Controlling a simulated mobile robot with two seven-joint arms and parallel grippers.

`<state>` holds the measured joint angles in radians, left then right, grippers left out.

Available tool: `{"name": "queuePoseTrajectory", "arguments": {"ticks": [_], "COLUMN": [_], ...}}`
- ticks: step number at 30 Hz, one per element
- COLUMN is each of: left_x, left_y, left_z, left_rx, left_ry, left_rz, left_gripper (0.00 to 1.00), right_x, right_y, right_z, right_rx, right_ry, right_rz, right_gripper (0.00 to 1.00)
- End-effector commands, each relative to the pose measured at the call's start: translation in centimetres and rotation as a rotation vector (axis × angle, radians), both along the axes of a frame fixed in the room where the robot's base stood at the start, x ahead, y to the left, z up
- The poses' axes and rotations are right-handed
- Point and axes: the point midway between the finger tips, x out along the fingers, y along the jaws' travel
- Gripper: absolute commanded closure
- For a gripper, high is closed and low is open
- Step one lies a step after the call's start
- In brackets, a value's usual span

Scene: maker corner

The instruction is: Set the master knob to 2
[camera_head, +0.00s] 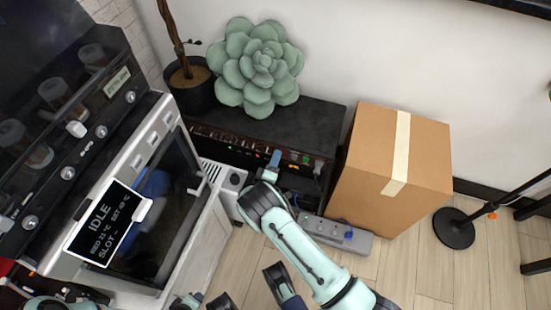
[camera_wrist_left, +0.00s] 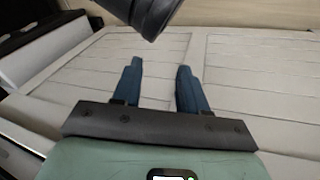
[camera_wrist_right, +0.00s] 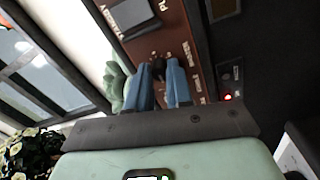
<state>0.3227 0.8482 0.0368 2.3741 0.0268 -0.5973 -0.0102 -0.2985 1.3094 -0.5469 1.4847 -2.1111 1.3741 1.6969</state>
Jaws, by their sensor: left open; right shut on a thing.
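The black amplifier (camera_head: 290,120) stands against the wall, with a dark red control panel (camera_head: 228,141) holding a row of small knobs along its front. My right gripper (camera_head: 274,158) is at the right part of this panel. In the right wrist view, its blue fingers are shut on a small dark knob (camera_wrist_right: 158,68) on the red panel (camera_wrist_right: 160,30). The fingers partly hide the knob, and I cannot read its setting or label. My left gripper (camera_wrist_left: 160,75) is open and empty above pale boards in the left wrist view.
A printer-like machine (camera_head: 125,215) with an "IDLE" display stands left. A succulent (camera_head: 255,68) sits on top.

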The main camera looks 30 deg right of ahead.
Motion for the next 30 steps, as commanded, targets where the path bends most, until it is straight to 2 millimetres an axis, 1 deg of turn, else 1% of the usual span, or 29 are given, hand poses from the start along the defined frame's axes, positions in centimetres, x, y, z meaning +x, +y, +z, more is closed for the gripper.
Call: {"name": "queuePoseTrajectory", "arguments": {"ticks": [8, 9, 11, 12, 20, 23, 26, 30], "left_x": [0.0, 0.0, 0.0, 0.0, 0.0, -0.2, -0.7, -1.6], "left_y": [0.0, 0.0, 0.0, 0.0, 0.0, -0.1, -0.3, -0.8], "left_z": [0.0, 0.0, 0.0, 0.0, 0.0, 0.2, 0.6, 1.3], "left_rx": [0.0, 0.0, 0.0, 0.0, 0.0, -0.002, -0.008, -0.021], "left_ry": [0.001, 0.001, 0.001, 0.0, 0.0, 0.004, 0.017, 0.04], "left_rz": [0.0, 0.0, 0.0, 0.0, 0.0, -0.001, -0.006, -0.017], "left_gripper": [0.57, 0.57, 0.57, 0.57, 0.57, 0.57, 0.57, 0.57], "right_x": [0.0, 0.0, 0.0, 0.0, 0.0, -0.4, -1.2, -3.2], "right_y": [0.1, 0.1, 0.1, 0.1, 0.1, 0.5, 1.5, 3.8], "right_z": [0.0, 0.0, 0.0, 0.0, 0.0, 0.0, 0.0, 0.0], "right_rx": [0.0, 0.0, 0.0, 0.0, -0.001, 0.0, 0.0, 0.0], "right_ry": [0.0, 0.0, 0.0, 0.0, 0.001, 0.003, 0.003, 0.004], "right_rz": [0.002, 0.003, 0.002, 0.002, 0.001, 0.002, 0.003, 0.005], "right_gripper": [1.0, 0.76, 0.57, 0.54, 0.54, 0.54, 0.54, 0.54]}}
